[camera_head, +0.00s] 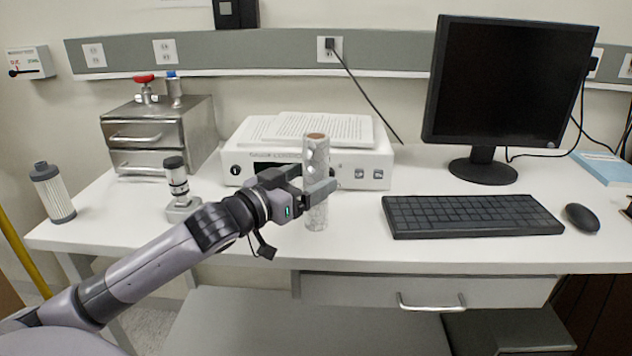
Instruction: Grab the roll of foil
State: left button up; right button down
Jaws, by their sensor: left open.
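The roll of foil (316,156) stands upright on the white table, a silvery cylinder with a brownish top end. It is in front of the white instrument box. My left gripper (318,190) reaches in from the left at the roll's mid-height. Its fingers are open and lie about the roll, one on the far left side and one across its front right. I cannot tell whether either finger touches it. The fingers hide part of the roll's middle. My right gripper is not in view.
A white instrument (375,165) with papers on top stands behind the roll. A keyboard (470,215), mouse (581,218) and monitor (510,85) are to the right. A small valve device (178,190), metal drawer box (150,135) and filter cylinder (53,193) stand left.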

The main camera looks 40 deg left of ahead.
pick_arm(q)
jog(key=w, duration=0.3)
jog(key=shift+d+r+p, duration=0.25)
jog(key=shift+p, duration=0.05)
jog(key=shift+w+d+f, duration=0.1)
jog(key=shift+w+d, duration=0.05)
jog(key=shift+w, duration=0.4)
jog(key=c, duration=1.4)
